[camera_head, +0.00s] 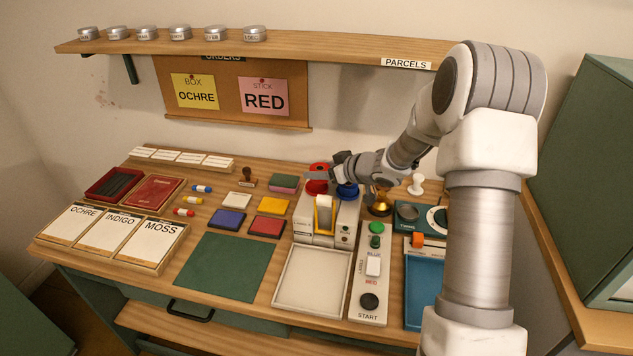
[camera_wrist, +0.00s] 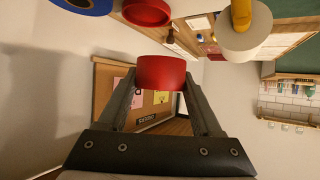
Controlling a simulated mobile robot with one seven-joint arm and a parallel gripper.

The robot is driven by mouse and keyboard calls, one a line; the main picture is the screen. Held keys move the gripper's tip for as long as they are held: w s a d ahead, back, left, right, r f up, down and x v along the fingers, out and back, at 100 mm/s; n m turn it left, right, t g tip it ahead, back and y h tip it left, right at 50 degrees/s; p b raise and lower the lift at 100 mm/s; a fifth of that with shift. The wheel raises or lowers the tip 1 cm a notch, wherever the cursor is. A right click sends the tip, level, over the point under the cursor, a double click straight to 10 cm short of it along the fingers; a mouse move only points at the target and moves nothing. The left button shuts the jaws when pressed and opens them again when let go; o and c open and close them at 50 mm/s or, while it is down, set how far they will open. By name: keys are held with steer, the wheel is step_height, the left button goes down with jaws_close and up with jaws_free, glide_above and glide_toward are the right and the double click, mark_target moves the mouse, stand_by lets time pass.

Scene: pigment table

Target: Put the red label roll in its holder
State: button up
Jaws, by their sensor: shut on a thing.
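My gripper (camera_head: 328,176) is at the back of the label machine (camera_head: 303,218). In the wrist view, its two fingers (camera_wrist: 160,82) are shut on a red label roll (camera_wrist: 160,71), which sits between the fingertips. The held roll (camera_head: 318,168) shows in the head view just above a second red round piece (camera_head: 316,187), partly covered by the gripper. That red piece (camera_wrist: 146,12) is apart from the held roll in the wrist view. A blue round piece (camera_head: 347,191) stands to its right. I cannot tell whether the held roll touches anything.
A white roll with a yellow core (camera_head: 324,214) stands at the machine's front. A brass piece (camera_head: 380,203) is close on the right, with a white-handled stamp (camera_head: 416,185) beyond. Ink pads (camera_head: 274,205) lie to the left. The white tray (camera_head: 313,281) in front is empty.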

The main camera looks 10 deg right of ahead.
glide_above(317, 188)
step_height(317, 188, down, 3)
steer(key=shift+r, duration=0.15)
steer(key=shift+f+b, duration=0.5)
steer(key=shift+f, duration=1.5)
steer(key=shift+f, duration=0.1)
steer(key=shift+f, duration=0.15)
steer(key=o, duration=1.4)
